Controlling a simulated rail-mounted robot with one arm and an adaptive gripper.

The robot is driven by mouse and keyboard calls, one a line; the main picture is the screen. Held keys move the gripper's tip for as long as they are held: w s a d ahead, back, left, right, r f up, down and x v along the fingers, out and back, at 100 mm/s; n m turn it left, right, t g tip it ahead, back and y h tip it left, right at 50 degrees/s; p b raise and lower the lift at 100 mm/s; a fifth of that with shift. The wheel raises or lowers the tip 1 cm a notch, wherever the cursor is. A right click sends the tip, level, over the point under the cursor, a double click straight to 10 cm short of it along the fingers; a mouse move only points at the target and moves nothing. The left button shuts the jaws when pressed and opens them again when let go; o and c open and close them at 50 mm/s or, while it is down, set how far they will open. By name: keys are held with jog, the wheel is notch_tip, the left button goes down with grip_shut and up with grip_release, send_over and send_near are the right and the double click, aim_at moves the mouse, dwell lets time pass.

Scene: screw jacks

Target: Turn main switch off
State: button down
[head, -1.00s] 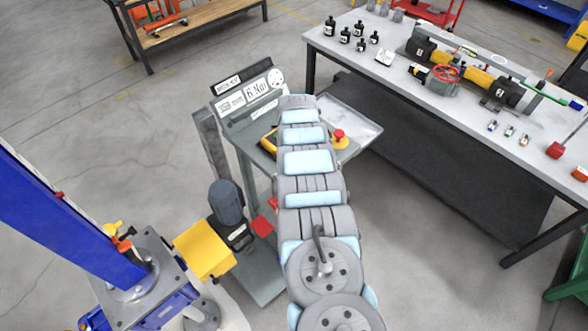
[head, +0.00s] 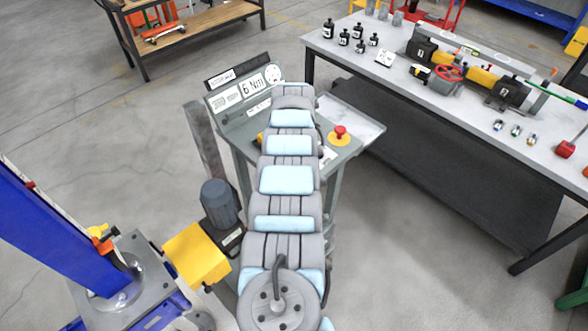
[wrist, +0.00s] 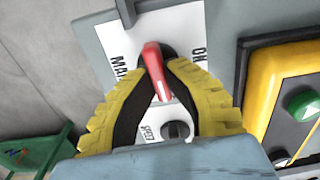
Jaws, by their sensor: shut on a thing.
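The main switch is a red lever (wrist: 155,72) on a grey panel with a white label plate (wrist: 186,25). Part of "MAIN" shows left of the lever and "ON" shows to its right. My gripper (wrist: 158,80) has its two yellow ribbed fingers closed around the lever, one on each side. The lever stands nearly upright in the wrist view, tilted slightly. In the head view the console panel (head: 222,104) shows beside my arm, which hides the switch and my gripper.
A black knob (wrist: 176,130) sits below the lever. A yellow-framed box with a green button (wrist: 303,104) lies close to the right. In the head view a red emergency button (head: 340,133) stands on the console. A long workbench (head: 400,85) with bottles and a screw jack stands at right.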

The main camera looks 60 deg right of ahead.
jog(key=shift+m, duration=0.4)
jog(key=c, duration=1.1)
grip_release()
jog(key=shift+r, duration=0.1)
notch_tip(320, 180, up, 12)
jog(key=shift+f, duration=0.1)
